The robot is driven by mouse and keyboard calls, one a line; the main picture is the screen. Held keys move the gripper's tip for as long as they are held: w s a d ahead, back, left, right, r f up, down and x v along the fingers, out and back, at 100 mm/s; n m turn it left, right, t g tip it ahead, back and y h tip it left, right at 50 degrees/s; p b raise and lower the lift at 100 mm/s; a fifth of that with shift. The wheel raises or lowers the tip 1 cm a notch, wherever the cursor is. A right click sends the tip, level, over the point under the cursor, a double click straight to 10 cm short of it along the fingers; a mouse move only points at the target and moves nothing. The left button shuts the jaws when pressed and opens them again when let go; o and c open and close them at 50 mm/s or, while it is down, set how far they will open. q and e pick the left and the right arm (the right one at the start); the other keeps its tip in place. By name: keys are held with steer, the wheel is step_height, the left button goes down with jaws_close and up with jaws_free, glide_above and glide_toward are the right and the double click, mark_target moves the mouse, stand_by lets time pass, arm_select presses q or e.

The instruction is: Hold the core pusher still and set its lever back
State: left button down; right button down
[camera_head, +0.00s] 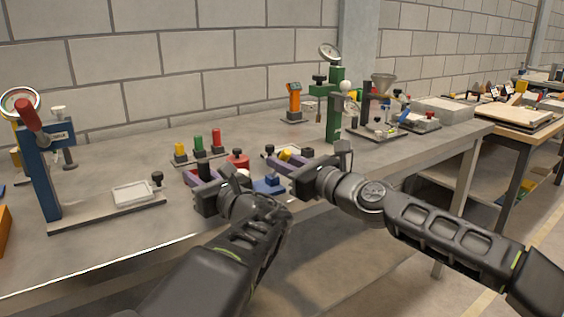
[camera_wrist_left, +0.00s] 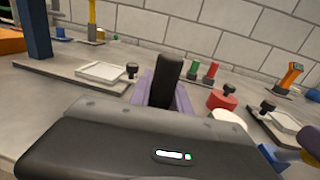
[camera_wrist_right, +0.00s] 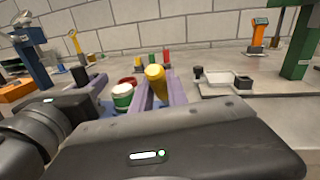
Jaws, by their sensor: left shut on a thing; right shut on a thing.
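The core pusher appears as a low blue body (camera_head: 268,186) between my two grippers, near the table's front edge. My left gripper (camera_head: 205,174), with purple fingers, is shut on an upright black handle (camera_wrist_left: 166,80). My right gripper (camera_head: 289,155) is shut on a yellow lever (camera_wrist_right: 156,80), which leans between its purple fingers. My wrists hide the joints from handle and lever to the body.
Behind stand yellow, green and red pegs (camera_head: 199,142) and a red round piece with a black knob (camera_wrist_left: 222,99). A blue press (camera_head: 42,165) with a white tray (camera_head: 134,193) is at left. A green gauge stand (camera_head: 334,105) rises behind my right gripper. Bare tabletop lies front left.

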mark_target(274, 172)
steer(key=shift+f, duration=0.1)
stand_by(0.7)
steer(key=shift+w+a+f+g+h, duration=0.1)
steer(key=shift+a+f+g+h, duration=0.3)
steer(key=shift+a+g, duration=0.15)
steer(key=shift+w+a+r+g+h, duration=0.35)
steer(key=shift+w+r+g+h, duration=0.15)
steer(key=shift+r+g+h, duration=0.25)
steer(key=shift+w+a+r+m+g+h, duration=0.15)
steer(key=shift+w+r+m+g+h, duration=0.2)
steer(key=shift+w+g+h, duration=0.5)
steer(key=shift+r, duration=0.2)
steer(key=c, duration=1.3)
jaws_free()
